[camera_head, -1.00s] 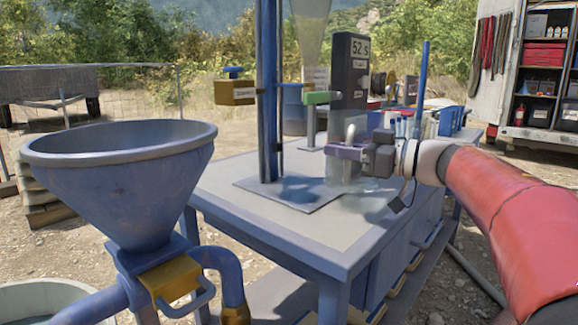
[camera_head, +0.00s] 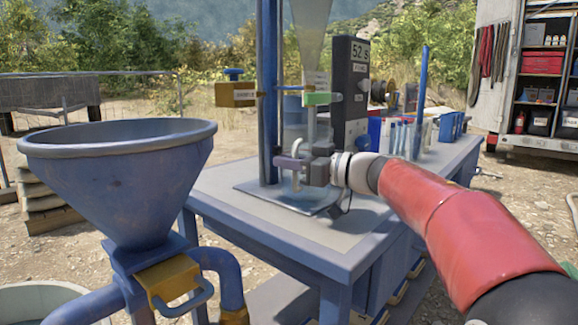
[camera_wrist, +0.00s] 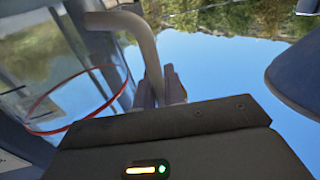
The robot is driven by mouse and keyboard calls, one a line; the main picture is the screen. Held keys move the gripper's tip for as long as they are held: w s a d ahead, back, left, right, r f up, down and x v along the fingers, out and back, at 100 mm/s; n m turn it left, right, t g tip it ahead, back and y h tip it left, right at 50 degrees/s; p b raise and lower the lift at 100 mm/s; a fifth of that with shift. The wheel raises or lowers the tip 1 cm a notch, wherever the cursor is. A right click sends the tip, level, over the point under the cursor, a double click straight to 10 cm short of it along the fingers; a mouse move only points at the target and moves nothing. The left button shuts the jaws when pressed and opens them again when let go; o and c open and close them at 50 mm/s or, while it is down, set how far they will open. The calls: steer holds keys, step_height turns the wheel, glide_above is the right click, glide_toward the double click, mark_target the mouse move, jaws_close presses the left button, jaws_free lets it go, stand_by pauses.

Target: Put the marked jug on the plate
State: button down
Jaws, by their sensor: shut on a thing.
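The marked jug is clear. In the wrist view, the grey handle (camera_wrist: 147,42) and a red ring (camera_wrist: 45,131) on the clear wall show close up. My gripper (camera_head: 293,163) is shut on the handle; its fingertips (camera_wrist: 161,88) show around it in the wrist view. The flat plate (camera_head: 255,196) lies on the table at the foot of the blue post. The jug is over the plate; I cannot tell whether its base touches it.
The blue post (camera_head: 268,80) carries a yellow block (camera_head: 235,94) and a green-handled valve (camera_head: 317,99) under a clear funnel. A dark timer box (camera_head: 350,95) stands behind. A blue hopper (camera_head: 118,175) is at left. The table's front (camera_head: 300,246) is clear.

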steer(key=c, duration=1.5)
jaws_free()
steer(key=shift+f, duration=0.1)
steer(key=v, duration=1.2)
steer(key=shift+p, duration=0.3)
